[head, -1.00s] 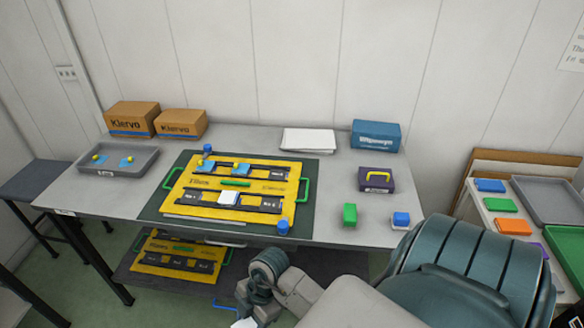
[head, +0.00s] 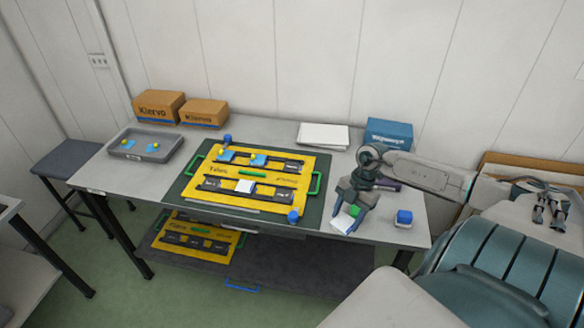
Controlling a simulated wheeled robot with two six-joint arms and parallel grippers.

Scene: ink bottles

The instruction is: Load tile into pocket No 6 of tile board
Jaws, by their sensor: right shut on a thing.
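The yellow tile board (head: 222,172) lies on a dark mat on the table, with two black strips of pockets. Its far strip holds two blue tiles (head: 226,157). Its near strip has a white tile (head: 246,186) in the middle and a dark, empty-looking pocket (head: 285,195) at the right end; the labels are too small to read surely. My right gripper (head: 348,212) points down, right of the board and above the table's front part. It is shut on a white tile (head: 342,223), partly hidden by the fingers.
A green block (head: 355,210) shows behind my right gripper; a blue-and-white cube (head: 404,218) stands to its right. A grey tray (head: 128,154) stands far left.

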